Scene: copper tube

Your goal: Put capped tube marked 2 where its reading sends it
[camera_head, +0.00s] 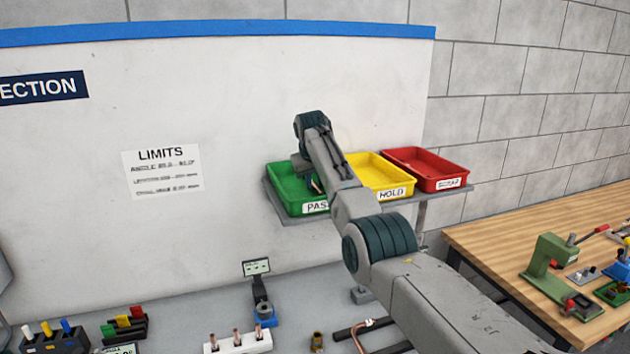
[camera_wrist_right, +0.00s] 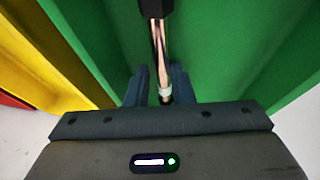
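My right arm reaches over the shelf to the green PASS bin (camera_head: 283,189). In the right wrist view the green bin wall (camera_wrist_right: 230,50) fills most of the picture. A copper tube (camera_wrist_right: 161,50) with a black end and a pale band runs between the dark fingers of my right gripper (camera_wrist_right: 160,82). Whether the fingers press on it or stand just apart is unclear. Its number is not readable. A bit of copper also shows in the green bin in the head view. The yellow HOLD bin (camera_head: 376,170) and a red bin (camera_head: 425,167) stand to the right. My left gripper is not in view.
A LIMITS sheet (camera_head: 161,172) hangs on the white board, its values blurred. Below are a white block with several copper pins (camera_head: 238,343), a blue-based stand (camera_head: 264,315), a bent copper tube (camera_head: 359,333) and coloured pieces (camera_head: 125,324). A wooden bench (camera_head: 500,240) with tools is at right.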

